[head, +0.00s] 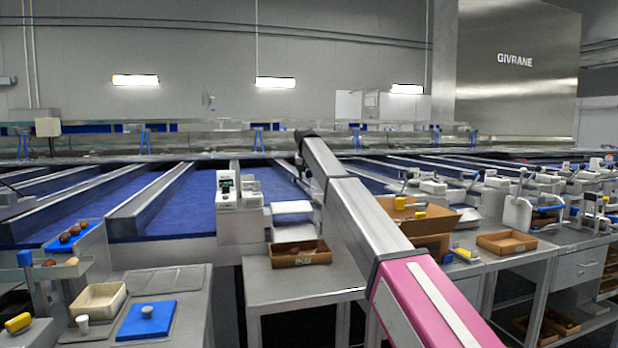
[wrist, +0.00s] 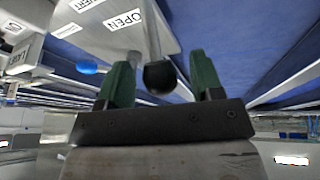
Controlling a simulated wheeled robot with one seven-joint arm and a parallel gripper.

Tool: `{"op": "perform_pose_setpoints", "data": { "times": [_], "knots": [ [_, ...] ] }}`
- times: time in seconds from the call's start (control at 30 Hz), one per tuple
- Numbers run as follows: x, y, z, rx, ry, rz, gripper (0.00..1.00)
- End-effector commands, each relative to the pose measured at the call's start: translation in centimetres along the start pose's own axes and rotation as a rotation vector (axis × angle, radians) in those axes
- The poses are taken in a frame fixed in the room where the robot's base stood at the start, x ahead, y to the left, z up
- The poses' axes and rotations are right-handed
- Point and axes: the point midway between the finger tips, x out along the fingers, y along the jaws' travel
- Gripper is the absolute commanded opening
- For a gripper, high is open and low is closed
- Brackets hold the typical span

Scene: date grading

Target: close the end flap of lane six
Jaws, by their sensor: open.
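In the wrist view my gripper (wrist: 159,62) is open, with its two dark green fingers apart. A black ball knob (wrist: 160,78) on a grey rod shows in the gap between the fingers. I cannot tell whether either finger touches it. The rod runs up past a pale panel with an OPEN label (wrist: 124,20). No lane number is readable, and I cannot make out the flap itself. In the head view my arm reaches to the middle of the lanes and hides my gripper and the knob.
A blue round button (wrist: 88,67) is left of the fingers in the wrist view. In the head view, blue lanes (head: 180,195) with metal dividers run back. A brown tray (head: 299,259) sits on the bench below my arm. An open cardboard box (head: 440,220) stands right of it.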

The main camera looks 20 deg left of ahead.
Motion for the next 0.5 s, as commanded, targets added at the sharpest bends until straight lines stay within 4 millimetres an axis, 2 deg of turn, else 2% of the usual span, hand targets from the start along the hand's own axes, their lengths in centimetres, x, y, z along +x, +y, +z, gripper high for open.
{"op": "perform_pose_setpoints", "data": {
  "times": [0.1, 0.33, 0.37, 0.5],
  "knots": [
    [0.86, -0.01, 0.02, 0.0, -0.001, 0.0, 0.6],
    [0.93, -0.01, 0.0, 0.0, 0.0, 0.0, 0.6],
    [0.93, -0.01, 0.0, 0.0, 0.0, 0.0, 0.57],
    [0.91, -0.01, 0.0, 0.0, 0.0, 0.0, 0.12]
  ]
}}
